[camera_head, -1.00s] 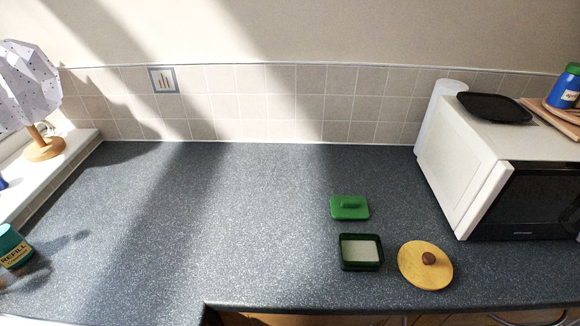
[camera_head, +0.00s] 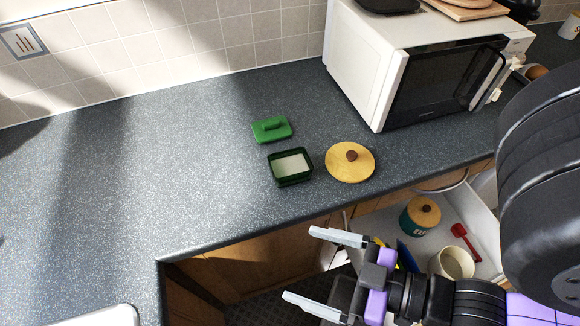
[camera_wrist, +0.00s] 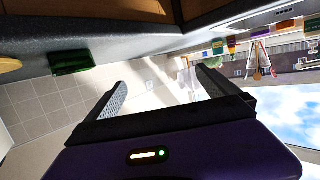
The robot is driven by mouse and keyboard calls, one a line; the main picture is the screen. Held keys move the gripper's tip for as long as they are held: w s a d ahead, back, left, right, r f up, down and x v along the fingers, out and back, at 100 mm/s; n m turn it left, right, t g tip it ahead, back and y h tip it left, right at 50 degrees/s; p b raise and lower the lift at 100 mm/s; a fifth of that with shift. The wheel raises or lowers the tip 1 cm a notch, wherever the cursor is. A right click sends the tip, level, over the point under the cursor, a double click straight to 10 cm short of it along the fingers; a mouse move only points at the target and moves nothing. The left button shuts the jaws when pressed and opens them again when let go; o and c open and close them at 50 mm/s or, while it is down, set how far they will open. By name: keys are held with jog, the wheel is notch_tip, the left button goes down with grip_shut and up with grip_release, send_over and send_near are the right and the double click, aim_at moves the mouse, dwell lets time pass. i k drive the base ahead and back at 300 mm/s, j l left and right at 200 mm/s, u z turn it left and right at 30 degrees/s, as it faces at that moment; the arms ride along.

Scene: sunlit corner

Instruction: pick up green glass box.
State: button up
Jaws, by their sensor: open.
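The green glass box (camera_head: 290,167) sits on the dark speckled counter, open at the top, with something pale inside. Its green lid with a handle (camera_head: 272,129) lies just behind it on the counter. In the wrist view a dark green box (camera_wrist: 72,62) shows at the upper left, beyond the left finger. My gripper (camera_head: 313,267) is open and empty. In the head view it is in front of the counter's front edge, nearer the camera than the box and well apart from it. The fingers also show open in the wrist view (camera_wrist: 160,82).
A yellow round lid with a brown knob (camera_head: 350,163) lies right of the box. A white microwave (camera_head: 365,70) stands behind right. An open drawer (camera_head: 478,215) below the counter holds a jar (camera_head: 420,217), a mug (camera_head: 453,262) and a red scoop (camera_head: 464,240).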

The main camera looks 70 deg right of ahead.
aim_at(294, 166)
jog(key=z, duration=0.4)
jog(key=k+j+z, duration=0.2)
jog(key=z, duration=0.25)
jog(key=k+j+z, duration=0.2)
jog(key=z, duration=0.25)
jog(key=k+z, duration=0.3)
jog(key=z, duration=0.15)
jog(key=k+z, duration=0.1)
jog(key=k, duration=0.45)
jog(key=k+l+z, duration=0.15)
jog(key=k, duration=0.4)
jog(key=k+l+z, duration=0.1)
jog(key=k, duration=0.4)
jog(key=i+u, duration=0.75)
jog(key=i+l+u, duration=0.2)
jog(key=i+u, duration=0.15)
jog(key=i+l, duration=0.15)
jog(key=i, duration=0.15)
